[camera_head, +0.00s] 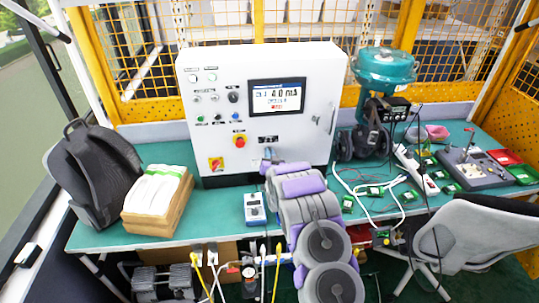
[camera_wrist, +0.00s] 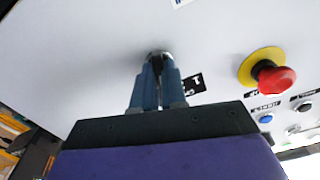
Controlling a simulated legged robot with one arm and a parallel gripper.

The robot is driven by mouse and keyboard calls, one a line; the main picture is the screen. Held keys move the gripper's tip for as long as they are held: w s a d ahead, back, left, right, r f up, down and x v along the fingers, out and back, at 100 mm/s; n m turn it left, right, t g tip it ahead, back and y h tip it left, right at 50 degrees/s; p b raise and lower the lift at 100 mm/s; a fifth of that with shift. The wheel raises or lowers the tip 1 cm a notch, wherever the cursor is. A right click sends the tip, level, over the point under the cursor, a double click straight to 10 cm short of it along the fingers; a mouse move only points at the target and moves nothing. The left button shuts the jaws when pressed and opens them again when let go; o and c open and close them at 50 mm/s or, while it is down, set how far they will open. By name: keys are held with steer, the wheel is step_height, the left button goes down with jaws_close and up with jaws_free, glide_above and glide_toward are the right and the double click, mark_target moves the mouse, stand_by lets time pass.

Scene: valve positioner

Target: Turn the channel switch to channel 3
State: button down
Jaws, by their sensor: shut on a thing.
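The white control cabinet (camera_head: 285,125) stands on the green bench. In the wrist view, the blue-grey fingers of my gripper (camera_wrist: 157,75) are close together on a small switch at the panel. Only its round metallic base (camera_wrist: 157,54) shows at the fingertips; the fingers hide the rest. A black label (camera_wrist: 193,84) sits beside the fingers, partly covered. The switch position cannot be read. The cabinet screen (camera_head: 277,97) shows 4.0 mA.
A red emergency stop on a yellow ring (camera_wrist: 268,74) is close to the fingers. A red-yellow rotary switch (camera_head: 216,163) sits lower left on the cabinet. A teal valve actuator (camera_head: 384,66) stands right. A blue-white handheld device (camera_head: 255,208) lies on the bench.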

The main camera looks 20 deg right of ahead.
steer(key=c, duration=1.2)
jaws_free()
steer(key=p+v, duration=0.1)
steer(key=v, duration=1.6)
steer(key=shift+s, duration=0.2)
